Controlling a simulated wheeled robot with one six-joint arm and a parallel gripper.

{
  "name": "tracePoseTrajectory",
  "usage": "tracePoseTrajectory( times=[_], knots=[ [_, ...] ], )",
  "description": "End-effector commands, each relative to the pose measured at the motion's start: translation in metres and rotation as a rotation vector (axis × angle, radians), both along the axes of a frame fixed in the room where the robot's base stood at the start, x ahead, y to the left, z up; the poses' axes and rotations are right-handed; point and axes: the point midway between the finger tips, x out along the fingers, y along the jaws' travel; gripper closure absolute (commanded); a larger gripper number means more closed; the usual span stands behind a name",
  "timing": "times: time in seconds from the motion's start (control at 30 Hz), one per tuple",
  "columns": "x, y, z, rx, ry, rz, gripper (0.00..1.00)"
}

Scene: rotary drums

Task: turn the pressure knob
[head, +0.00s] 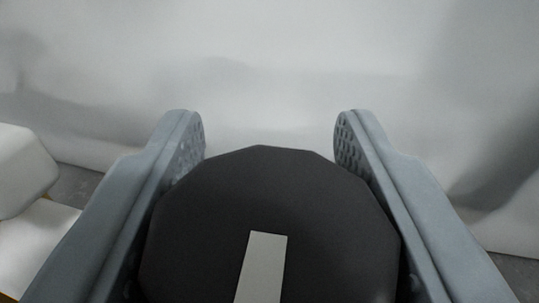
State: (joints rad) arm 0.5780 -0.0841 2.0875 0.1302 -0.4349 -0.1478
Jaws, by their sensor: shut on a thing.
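The pressure knob (200,245) is a dark, many-sided disc at the bottom centre of the head view. A pale grey stripe (262,265) runs on its face from near the middle down to the lower picture edge, tilted slightly. My gripper (269,135) has one grey finger on each side of the knob and is shut on it. The fingertips reach past the knob's far edge, and their dotted inner pads show. The lower part of the knob is cut off by the picture edge.
A white blocky object (22,170) stands at the left edge, with another white surface below it. A plain pale wall (270,60) fills the background. A strip of grey floor shows at the lower left and lower right.

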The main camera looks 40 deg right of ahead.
Motion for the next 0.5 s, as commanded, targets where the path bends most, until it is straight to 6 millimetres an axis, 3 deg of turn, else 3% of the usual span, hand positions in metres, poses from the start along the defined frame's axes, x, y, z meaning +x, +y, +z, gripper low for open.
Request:
tracePoseTrajectory(
  times=[0.5],
  knots=[
    [0.0012,0.0021,-0.0002,-0.002,0.001,0.192,0.8]
  ],
)
